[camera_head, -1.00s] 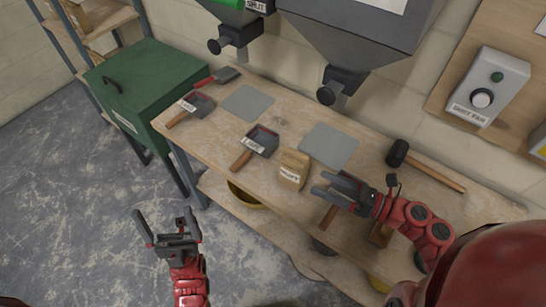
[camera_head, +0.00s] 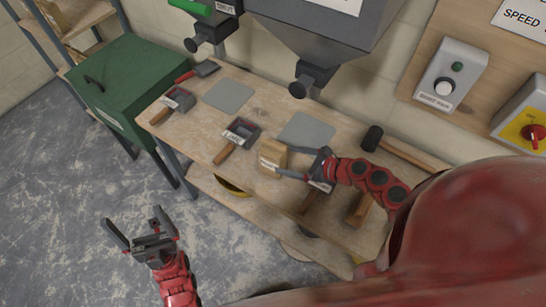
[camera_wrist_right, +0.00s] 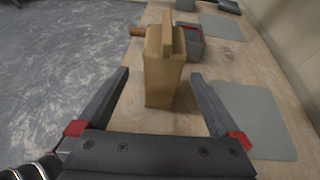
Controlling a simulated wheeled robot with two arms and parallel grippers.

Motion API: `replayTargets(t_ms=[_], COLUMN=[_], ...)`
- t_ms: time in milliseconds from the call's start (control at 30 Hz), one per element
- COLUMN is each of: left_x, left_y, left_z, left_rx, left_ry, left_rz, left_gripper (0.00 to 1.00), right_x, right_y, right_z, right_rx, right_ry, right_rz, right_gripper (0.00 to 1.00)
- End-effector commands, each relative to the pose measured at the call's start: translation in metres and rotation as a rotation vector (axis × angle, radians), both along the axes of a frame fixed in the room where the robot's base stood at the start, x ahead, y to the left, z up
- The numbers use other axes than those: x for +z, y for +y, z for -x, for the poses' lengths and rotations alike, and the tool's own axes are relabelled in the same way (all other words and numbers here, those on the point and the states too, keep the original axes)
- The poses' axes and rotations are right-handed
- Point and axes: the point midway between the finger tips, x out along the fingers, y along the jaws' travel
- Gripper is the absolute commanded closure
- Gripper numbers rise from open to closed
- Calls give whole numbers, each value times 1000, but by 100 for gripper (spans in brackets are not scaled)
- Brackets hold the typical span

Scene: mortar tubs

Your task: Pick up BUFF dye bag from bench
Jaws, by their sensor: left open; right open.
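A tan paper bag (camera_head: 272,158) with a white label stands upright near the front edge of the bench (camera_head: 262,102). The label is too small to read. My right gripper (camera_head: 286,164) is open, with its fingers pointing at the bag from the right. In the right wrist view the bag (camera_wrist_right: 163,75) stands ahead, its near face between the open fingertips (camera_wrist_right: 160,75), with a gap on each side. My left gripper (camera_head: 135,226) is open and empty over the floor, left of the bench.
Scoops with wooden handles (camera_head: 240,135) (camera_head: 175,103) lie left of the bag. Grey pads (camera_head: 305,131) (camera_head: 229,96) lie under hopper spouts (camera_head: 310,80). A mallet (camera_head: 405,150) lies at the back right. A green box (camera_head: 138,85) stands left of the bench.

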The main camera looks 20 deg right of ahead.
Motion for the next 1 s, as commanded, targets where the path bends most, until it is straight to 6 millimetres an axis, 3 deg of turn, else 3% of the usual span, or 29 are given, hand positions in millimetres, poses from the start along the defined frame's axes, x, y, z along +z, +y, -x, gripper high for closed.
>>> replayTargets(t_ms=[267,600,933,1000], left_x=[11,40,41,41], left_y=[0,0,0,0], left_z=[0,0,0,0], left_rx=[0,0,0,0], left_ry=[0,0,0,0], left_rz=[0,0,0,0], left_gripper=[0,0,0,0], right_x=[-6,-23,-30,-30], right_y=[12,35,41,41], right_z=[-16,-45,-50,-50], right_rx=[-4,-4,-2,-2], right_ry=[0,0,0,0], right_rz=[-1,-3,0,0], right_gripper=[0,0,0,9])
